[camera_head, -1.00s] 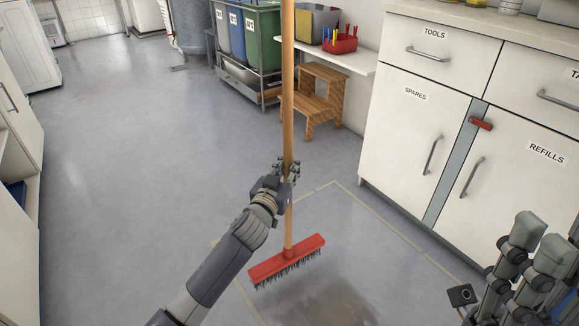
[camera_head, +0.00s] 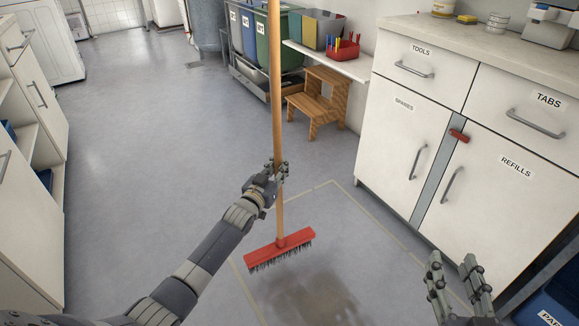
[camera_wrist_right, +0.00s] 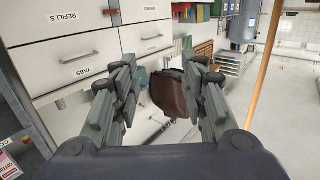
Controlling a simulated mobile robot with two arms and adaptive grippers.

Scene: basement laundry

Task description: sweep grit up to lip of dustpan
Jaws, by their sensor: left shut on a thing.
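A broom with a red head (camera_head: 280,250) and a long wooden handle (camera_head: 276,100) stands nearly upright, bristles at the floor. My left gripper (camera_head: 276,172) is shut on the handle partway up. A dark, dusty patch of grit (camera_head: 315,298) lies on the floor just in front of the broom head, cut off by the lower edge. My right gripper (camera_head: 455,272) is at the lower right, fingers apart; they also show spread in the right wrist view (camera_wrist_right: 165,82). A brown object (camera_wrist_right: 170,92) shows between the fingers there; I cannot tell what it is. No dustpan is visible.
A pale taped outline (camera_head: 305,192) marks the floor around the grit. White cabinets (camera_head: 395,140) line the right, with a blue bin (camera_head: 545,308) below. A wooden step stool (camera_head: 318,100) stands beyond. The floor at left is clear.

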